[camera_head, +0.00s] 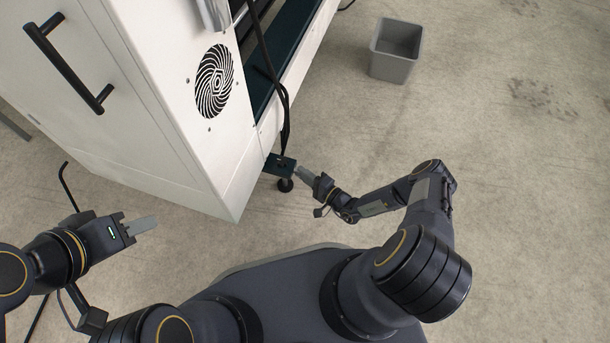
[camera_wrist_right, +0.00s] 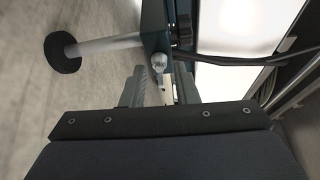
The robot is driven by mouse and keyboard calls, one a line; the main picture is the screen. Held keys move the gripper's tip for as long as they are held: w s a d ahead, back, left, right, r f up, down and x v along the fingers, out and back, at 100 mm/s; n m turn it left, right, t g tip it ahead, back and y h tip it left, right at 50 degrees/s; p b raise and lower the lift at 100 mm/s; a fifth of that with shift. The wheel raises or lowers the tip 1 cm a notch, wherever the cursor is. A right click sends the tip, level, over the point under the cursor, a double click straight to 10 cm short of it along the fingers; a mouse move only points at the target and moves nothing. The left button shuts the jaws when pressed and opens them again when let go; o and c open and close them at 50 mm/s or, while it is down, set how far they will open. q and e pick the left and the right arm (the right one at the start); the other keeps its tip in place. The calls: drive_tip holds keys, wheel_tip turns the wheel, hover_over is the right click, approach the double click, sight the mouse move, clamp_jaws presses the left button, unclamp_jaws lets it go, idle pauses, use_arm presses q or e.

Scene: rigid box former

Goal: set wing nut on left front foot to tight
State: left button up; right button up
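The front foot in the right wrist view has a round black pad (camera_wrist_right: 62,52) on a pale rod (camera_wrist_right: 108,44) that runs into a dark bracket (camera_wrist_right: 155,22). A small light grey knob-like piece, apparently the wing nut (camera_wrist_right: 160,60), sits at the bracket by the rod's end; its wings are not clear. My right gripper (camera_wrist_right: 161,80) is open, its fingers on either side of a gap just short of this piece. In the head view the right gripper (camera_head: 302,172) is beside the foot bracket (camera_head: 279,166). My left gripper (camera_head: 145,225) is away from the machine; its finger gap is hidden.
The white machine cabinet (camera_head: 150,110) with a black handle (camera_head: 68,68) and round vent (camera_head: 214,81) fills the upper left. Black cables (camera_head: 284,105) hang near the bracket. A grey bin (camera_head: 394,50) stands on the floor. Floor right of the machine is otherwise clear.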

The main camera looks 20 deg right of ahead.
drive_tip(key=shift+c, duration=0.2)
clamp_jaws()
drive_tip(key=shift+r+m, duration=0.15)
drive_tip(key=shift+m, duration=0.15)
drive_tip(key=shift+w+d+r+m+g+y+b, duration=0.2)
drive_tip(key=shift+m+g+b, duration=0.4)
drive_tip(key=shift+m+g, duration=1)
drive_tip(key=shift+w+a+f+m+g+y+b, duration=0.2)
drive_tip(key=shift+m+g+b, duration=0.5)
drive_tip(key=shift+m, duration=1.7)
drive_tip(key=shift+w+d+r+m+g+y+b, duration=0.15)
drive_tip(key=shift+r+m+g+y+b, duration=0.25)
drive_tip(key=shift+m+g, duration=1.2)
drive_tip(key=shift+f+m+t, duration=0.1)
drive_tip(key=shift+m+t, duration=0.3)
drive_tip(key=shift+m, duration=0.1)
